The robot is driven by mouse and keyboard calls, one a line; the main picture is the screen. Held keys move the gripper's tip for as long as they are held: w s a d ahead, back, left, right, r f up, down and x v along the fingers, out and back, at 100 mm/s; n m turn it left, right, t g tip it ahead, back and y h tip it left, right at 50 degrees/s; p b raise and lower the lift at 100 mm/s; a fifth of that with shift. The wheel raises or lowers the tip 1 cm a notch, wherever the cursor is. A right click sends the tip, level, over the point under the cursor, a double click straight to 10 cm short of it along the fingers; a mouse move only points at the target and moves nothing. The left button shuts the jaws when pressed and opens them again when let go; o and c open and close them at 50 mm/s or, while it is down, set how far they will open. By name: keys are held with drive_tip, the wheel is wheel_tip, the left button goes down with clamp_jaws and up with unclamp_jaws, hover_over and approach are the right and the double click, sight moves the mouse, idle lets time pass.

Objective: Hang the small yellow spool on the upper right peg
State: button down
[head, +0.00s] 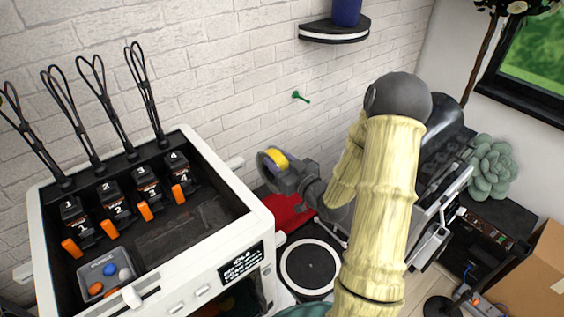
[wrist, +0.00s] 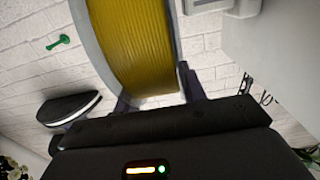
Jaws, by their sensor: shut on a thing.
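The small yellow spool (head: 278,160) has pale grey rims and is held up in front of the brick wall. My gripper (head: 273,171) is shut on it. In the wrist view the spool (wrist: 137,45) fills the upper middle, with the fingers (wrist: 160,98) at its near edge. A green peg (head: 300,97) sticks out of the wall, above and to the right of the spool in the head view, clearly apart from it. It also shows in the wrist view (wrist: 59,43), left of the spool. I cannot see other coloured pegs.
A small black wall shelf (head: 334,31) with a blue container (head: 346,11) is above the green peg. A white-framed machine (head: 203,158) with several numbered black-and-orange units stands at left. A red thing (head: 288,210) lies below the gripper. The wall around the peg is clear.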

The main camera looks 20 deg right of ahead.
drive_tip(key=shift+p+x, duration=1.1)
drive_tip(key=shift+x, duration=3.8)
drive_tip(key=s+a+f+b, duration=0.1)
drive_tip(key=s+a, duration=0.1)
drive_tip(key=a, duration=0.5)
drive_tip(key=shift+s, duration=0.15)
drive_tip(key=shift+a+f+b, duration=0.1)
drive_tip(key=shift+f+b, duration=0.05)
drive_tip(key=shift+b, duration=0.2)
